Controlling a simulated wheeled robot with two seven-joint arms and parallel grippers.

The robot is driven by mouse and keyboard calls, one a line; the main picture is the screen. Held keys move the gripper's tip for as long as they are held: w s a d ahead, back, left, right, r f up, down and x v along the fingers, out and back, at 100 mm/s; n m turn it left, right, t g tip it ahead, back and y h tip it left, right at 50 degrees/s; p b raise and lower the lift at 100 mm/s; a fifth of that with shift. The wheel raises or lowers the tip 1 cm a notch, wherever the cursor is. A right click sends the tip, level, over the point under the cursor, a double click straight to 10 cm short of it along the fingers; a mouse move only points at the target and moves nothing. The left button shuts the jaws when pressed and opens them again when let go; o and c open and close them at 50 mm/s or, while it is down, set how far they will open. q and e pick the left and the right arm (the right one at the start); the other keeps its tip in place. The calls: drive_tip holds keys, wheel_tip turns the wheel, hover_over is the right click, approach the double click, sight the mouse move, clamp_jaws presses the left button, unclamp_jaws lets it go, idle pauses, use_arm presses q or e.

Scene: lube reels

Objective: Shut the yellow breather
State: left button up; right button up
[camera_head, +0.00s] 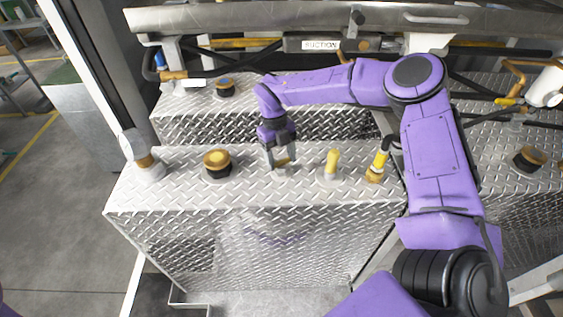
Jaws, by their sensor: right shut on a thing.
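My right gripper (282,163) points down over the middle of the tread-plate top. Its fingers are shut on a small fitting with a pale base (283,173). The fingers hide most of it, and I cannot make out its color or whether it is the yellow breather. Just to the right, apart from the gripper, a yellow upright piece (332,161) stands on a pale base. My left gripper is out of view.
A raised step behind carries another cap (225,88). A metal shelf with a SUCTION label (320,45) spans the back.

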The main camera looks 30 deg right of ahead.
drive_tip(key=shift+a, duration=0.1)
drive_tip(key=m+b, duration=0.1)
drive_tip(key=m, duration=0.1)
drive_tip(key=m+y+b, duration=0.1)
drive_tip(key=b, duration=0.1)
drive_tip(key=shift+f+m, duration=0.4)
drive_tip(key=shift+r+m+b, duration=0.15)
drive_tip(key=shift+m+b, duration=0.2)
drive_tip(key=shift+m, duration=0.45)
drive_tip(key=shift+r+t, duration=0.25)
drive_tip(key=shift+t, duration=0.05)
drive_tip(key=shift+y, duration=0.3)
drive_tip(key=o, duration=1.1)
